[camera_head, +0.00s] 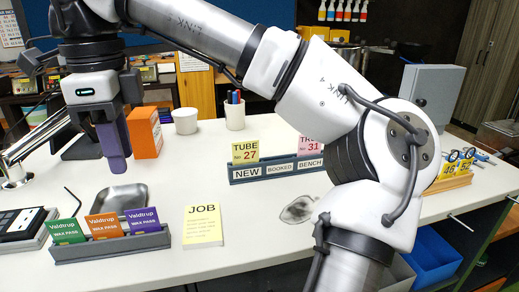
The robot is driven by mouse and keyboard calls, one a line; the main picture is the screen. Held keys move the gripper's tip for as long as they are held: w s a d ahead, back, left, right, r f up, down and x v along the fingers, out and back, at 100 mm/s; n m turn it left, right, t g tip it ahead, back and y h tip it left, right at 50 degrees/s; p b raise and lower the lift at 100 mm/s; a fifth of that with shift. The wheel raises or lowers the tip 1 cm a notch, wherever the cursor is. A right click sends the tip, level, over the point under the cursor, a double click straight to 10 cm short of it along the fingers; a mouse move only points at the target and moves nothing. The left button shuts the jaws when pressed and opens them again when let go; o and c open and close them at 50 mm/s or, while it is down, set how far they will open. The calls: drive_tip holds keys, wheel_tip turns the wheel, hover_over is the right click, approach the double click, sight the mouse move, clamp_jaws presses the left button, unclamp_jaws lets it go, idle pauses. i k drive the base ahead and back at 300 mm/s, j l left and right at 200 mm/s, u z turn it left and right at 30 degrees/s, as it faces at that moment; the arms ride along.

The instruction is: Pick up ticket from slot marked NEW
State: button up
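The ticket rack (278,175) is a blue-grey holder on the white bench, with sections labelled NEW, BOOKED and BENCH. A yellow ticket reading TUBE No 27 (245,151) stands upright in the section marked NEW. A pink ticket numbered 31 (310,146) stands at the BENCH section, partly hidden by my arm. No ticket shows above BOOKED. My gripper (115,165) hangs pointing down above the bench, well left of the rack and apart from it. Its fingers overlap in this view, so the gap between them cannot be judged.
An orange box (145,132), white cup (186,121) and pen cup (235,115) stand behind. A metal tray (123,198), wax-pass rack (120,246) and yellow JOB pad (203,226) lie nearer. Bench between gripper and NEW is mostly clear.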

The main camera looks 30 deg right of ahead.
sight(244, 151)
drive_tip(key=i+l, duration=0.15)
drive_tip(key=l, duration=0.15)
drive_tip(key=i+l, duration=0.1)
drive_tip(key=l, duration=0.25)
drive_tip(key=i+l, duration=0.15)
drive_tip(key=l, duration=0.15)
drive_tip(key=i+l, duration=0.15)
drive_tip(key=l, duration=0.15)
